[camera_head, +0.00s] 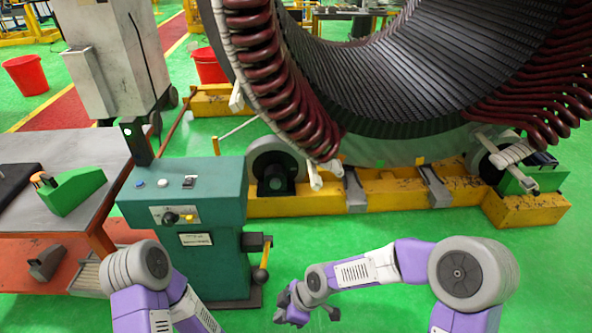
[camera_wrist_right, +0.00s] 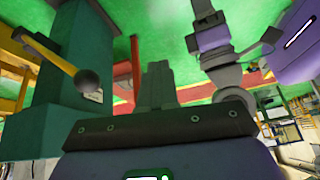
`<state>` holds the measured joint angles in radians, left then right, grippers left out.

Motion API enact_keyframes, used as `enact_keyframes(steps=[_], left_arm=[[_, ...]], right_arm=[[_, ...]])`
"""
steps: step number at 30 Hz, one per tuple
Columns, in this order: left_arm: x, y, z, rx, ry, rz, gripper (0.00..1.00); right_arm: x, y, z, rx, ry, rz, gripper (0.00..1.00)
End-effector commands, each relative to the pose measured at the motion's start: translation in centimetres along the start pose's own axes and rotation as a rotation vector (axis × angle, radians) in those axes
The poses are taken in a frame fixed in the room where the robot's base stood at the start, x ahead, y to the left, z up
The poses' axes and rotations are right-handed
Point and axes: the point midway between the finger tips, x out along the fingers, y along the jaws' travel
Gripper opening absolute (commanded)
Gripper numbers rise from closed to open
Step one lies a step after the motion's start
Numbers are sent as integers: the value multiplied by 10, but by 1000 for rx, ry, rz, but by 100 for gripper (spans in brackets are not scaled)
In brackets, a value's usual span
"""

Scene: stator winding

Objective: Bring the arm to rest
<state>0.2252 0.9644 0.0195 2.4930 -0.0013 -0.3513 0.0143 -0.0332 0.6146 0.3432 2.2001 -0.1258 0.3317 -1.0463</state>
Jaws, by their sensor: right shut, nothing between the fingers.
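My right arm reaches in from the right in the head view and bends back towards the lower middle. Its gripper (camera_head: 296,308) hangs low over the green floor, right of the green control cabinet, apart from it. In the right wrist view the fingers of this gripper (camera_wrist_right: 158,84) are shut together with nothing between them. My left arm (camera_head: 150,280) shows at the lower left in the head view, in front of the cabinet; its gripper is not visible there. Purple and grey arm links also show at the upper right in the wrist view.
The large stator (camera_head: 400,70) stands on a yellow base (camera_head: 395,190) behind. A workbench (camera_head: 75,150) is at left. Floor at lower right is clear.

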Motion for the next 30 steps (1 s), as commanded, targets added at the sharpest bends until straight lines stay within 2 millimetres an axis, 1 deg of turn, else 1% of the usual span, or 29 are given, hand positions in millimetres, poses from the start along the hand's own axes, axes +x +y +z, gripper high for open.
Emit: enact_keyframes(steps=[1,5,8,10,14,15,18,19,21,24,30], left_arm=[[-3,1,-1,0,3,0,49],[-6,2,-2,1,4,0,49],[-8,4,-1,1,4,1,49],[-11,4,-1,1,3,0,49],[-17,7,0,1,3,0,49],[-18,7,0,1,3,0,49],[-22,9,0,1,3,0,49],[-23,9,0,1,3,0,49],[-24,9,0,1,3,0,49],[-25,10,0,1,3,0,49],[-24,9,0,1,3,0,49]], right_arm=[[6,0,10,85,2,1,0],[20,-1,36,314,5,11,0],[31,-5,59,508,4,21,0],[40,-10,78,669,2,31,0],[56,-26,122,1032,-11,62,0],[60,-33,136,1152,-16,77,0],[68,-52,167,1421,-30,117,0],[69,-56,175,1485,-33,128,0],[71,-65,187,1596,-38,151,0],[73,-70,197,1682,-39,172,0],[73,-71,199,1704,-38,179,0]])
